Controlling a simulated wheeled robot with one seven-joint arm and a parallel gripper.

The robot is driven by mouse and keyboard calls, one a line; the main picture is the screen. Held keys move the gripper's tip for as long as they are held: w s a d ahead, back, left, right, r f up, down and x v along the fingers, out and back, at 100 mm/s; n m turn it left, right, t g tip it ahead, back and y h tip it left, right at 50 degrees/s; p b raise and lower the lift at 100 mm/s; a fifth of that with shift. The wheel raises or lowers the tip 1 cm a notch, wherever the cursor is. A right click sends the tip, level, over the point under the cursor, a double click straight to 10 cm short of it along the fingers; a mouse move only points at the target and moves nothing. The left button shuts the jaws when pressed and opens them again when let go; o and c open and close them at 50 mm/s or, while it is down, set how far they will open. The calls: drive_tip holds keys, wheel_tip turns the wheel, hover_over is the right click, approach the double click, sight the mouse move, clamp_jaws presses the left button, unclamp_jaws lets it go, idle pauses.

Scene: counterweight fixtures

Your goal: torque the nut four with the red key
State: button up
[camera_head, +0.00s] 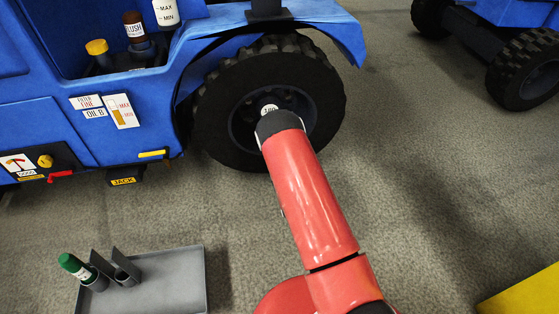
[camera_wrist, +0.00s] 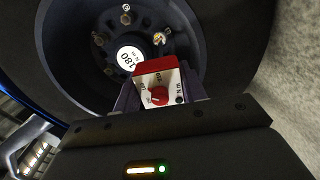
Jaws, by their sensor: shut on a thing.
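The red key (camera_wrist: 152,78) has a red top and a white face with a dial and small lettering. My gripper (camera_wrist: 161,96) is shut on it in front of the wheel hub. In the wrist view, several nuts show on the dark hub: one at the top (camera_wrist: 126,18), one at the left (camera_wrist: 99,38), and a brighter one at the right (camera_wrist: 160,38). I cannot read which is nut four. A white round plate (camera_wrist: 128,60) marked 180 N m sits at the hub centre. The key's working end is hidden.
The wheel's black tyre (camera_head: 225,120) sits under the blue vehicle's fender (camera_head: 325,22). A grey tray (camera_head: 170,275) with a green-capped bottle (camera_head: 74,266) lies at lower left. A second vehicle's wheel (camera_head: 528,68) is at upper right. The floor right of the wheel is clear.

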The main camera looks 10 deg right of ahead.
drive_tip(key=shift+m, duration=0.5)
drive_tip(key=shift+s, duration=2.25)
drive_tip(key=s, duration=0.3)
